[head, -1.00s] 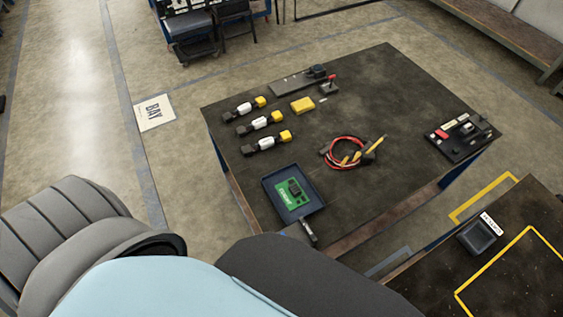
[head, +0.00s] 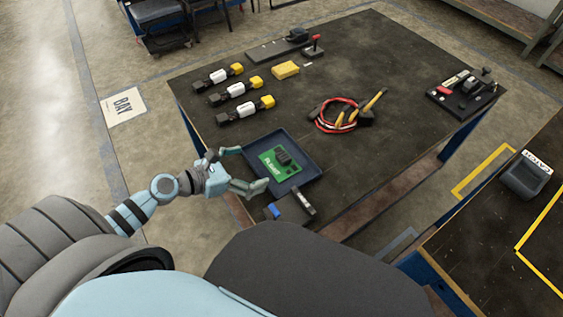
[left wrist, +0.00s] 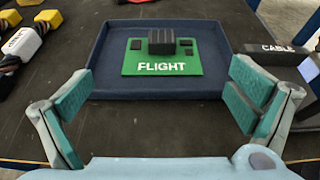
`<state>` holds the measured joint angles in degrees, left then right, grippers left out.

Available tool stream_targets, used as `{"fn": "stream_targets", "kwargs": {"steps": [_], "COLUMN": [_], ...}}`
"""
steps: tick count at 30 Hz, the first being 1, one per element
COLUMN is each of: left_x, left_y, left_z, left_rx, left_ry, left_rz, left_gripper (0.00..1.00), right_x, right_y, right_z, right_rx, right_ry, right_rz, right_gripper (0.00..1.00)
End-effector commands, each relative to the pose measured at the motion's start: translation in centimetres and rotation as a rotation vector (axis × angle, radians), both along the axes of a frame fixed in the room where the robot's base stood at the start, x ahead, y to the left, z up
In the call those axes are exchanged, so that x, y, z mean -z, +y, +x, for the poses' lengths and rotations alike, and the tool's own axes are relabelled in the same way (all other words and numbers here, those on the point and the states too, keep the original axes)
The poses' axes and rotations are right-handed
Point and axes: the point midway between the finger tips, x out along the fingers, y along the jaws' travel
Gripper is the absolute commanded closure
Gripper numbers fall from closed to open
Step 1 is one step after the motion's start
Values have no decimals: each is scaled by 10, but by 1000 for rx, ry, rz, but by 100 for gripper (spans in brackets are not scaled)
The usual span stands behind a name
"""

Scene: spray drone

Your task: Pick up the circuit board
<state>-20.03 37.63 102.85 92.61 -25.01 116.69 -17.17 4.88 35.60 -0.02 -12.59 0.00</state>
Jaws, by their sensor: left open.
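The green circuit board (head: 282,164), marked FLIGHT, lies in a shallow dark blue tray (head: 309,173) at the table's near left edge. In the left wrist view the board (left wrist: 162,66) sits flat, with a black block on its far half. My left gripper (head: 252,168) is open at the left side of the tray. In the left wrist view its two fingers (left wrist: 160,112) are spread wide on either side of the tray's near rim. The board lies ahead of the fingertips, apart from them. My right gripper is not in view.
Several white, black and yellow cylinders (head: 229,91) lie at the back left of the table. A label marked CABLE (left wrist: 278,48) stands right of the tray.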

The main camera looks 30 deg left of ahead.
Motion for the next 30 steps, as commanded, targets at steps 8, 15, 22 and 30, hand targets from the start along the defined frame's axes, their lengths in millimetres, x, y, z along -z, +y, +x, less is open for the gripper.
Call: {"fn": "stream_targets", "kwargs": {"steps": [8, 15, 22, 30], "left_x": [13, 26, 25, 25], "left_y": [-17, -40, -42, -42], "left_z": [28, 63, 66, 65], "left_rx": [0, 0, 0, 0], "left_ry": [0, 1, 3, 3], "left_rz": [-1, 0, 3, 3], "left_gripper": [0, 0, 0, 42], "right_x": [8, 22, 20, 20], "right_y": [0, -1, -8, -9], "right_z": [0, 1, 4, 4], "right_rx": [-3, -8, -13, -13], "right_ry": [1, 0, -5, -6], "right_rz": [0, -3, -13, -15], "right_gripper": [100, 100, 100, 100]}}
